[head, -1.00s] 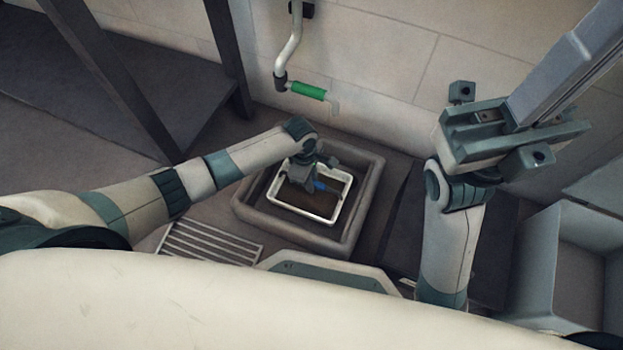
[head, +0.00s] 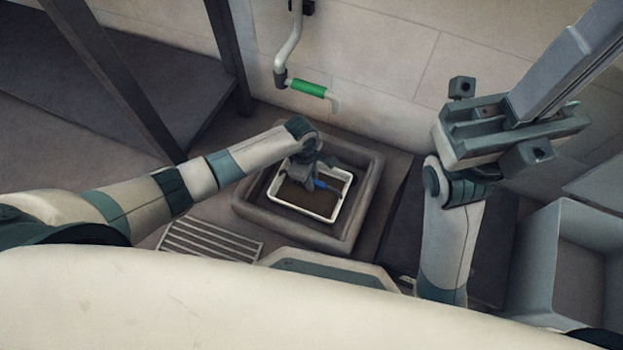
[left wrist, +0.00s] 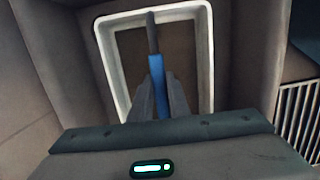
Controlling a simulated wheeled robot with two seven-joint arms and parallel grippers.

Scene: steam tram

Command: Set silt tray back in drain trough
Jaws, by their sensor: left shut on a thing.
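The silt tray (head: 303,212) has a white rim and a dark brown inside. In the head view it appears within the square grey drain trough (head: 368,200), roughly level; I cannot tell whether it touches the bottom. My left gripper (head: 308,183) is over the tray, shut on its blue handle (head: 320,184). In the left wrist view the blue handle (left wrist: 156,72) sits between the fingers, with a dark bar running to the tray's far rim (left wrist: 112,65). My right gripper (head: 510,135) is up at the right, away from the trough; its jaws are unclear.
A slatted grate (head: 208,241) lies left of the trough. A pipe with a green-gripped lever (head: 309,89) is on the wall behind. A pale open bin (head: 580,250) stands at the right. Dark posts (head: 232,60) and a dark platform are at the left.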

